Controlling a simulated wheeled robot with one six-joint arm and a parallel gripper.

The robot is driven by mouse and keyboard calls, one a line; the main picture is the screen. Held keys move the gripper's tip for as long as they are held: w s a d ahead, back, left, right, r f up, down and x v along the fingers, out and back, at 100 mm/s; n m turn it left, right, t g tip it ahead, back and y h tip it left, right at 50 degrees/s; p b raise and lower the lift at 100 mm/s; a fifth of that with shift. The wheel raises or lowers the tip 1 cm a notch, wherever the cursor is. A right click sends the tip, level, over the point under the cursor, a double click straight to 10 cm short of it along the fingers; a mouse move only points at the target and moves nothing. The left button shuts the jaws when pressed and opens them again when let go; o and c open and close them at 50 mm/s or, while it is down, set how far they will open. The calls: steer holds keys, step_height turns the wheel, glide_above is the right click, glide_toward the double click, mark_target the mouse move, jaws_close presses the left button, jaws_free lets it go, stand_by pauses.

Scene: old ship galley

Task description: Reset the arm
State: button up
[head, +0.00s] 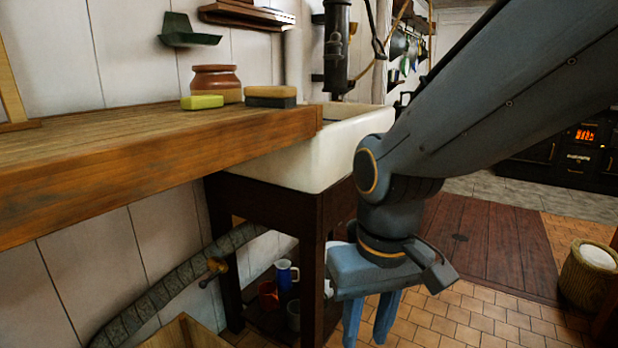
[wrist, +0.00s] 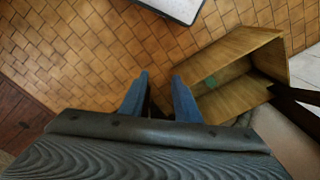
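My arm reaches in from the upper right of the head view and bends downward at its elbow. My gripper (head: 369,324) points down in front of the sink stand, above the tiled floor. In the wrist view, the gripper's two blue fingers (wrist: 158,92) stand apart with nothing between them, so it is open and empty. The lower fingertips run close to the bottom edge of the head view.
A wooden counter (head: 120,160) and white sink (head: 335,155) stand left of my arm. A wooden crate (wrist: 235,52) with something green inside lies right of the fingers in the wrist view. A wooden tub (head: 590,275) stands far right. Tiled floor (head: 480,318) is clear between.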

steer(key=s+d+r+m+p, duration=0.2)
steer(key=d+r+p, duration=0.9)
steer(key=p, duration=1)
steer(key=shift+s+r+m+g+h, duration=0.3)
steer(key=shift+s+r+m, duration=0.15)
steer(key=shift+r, duration=0.45)
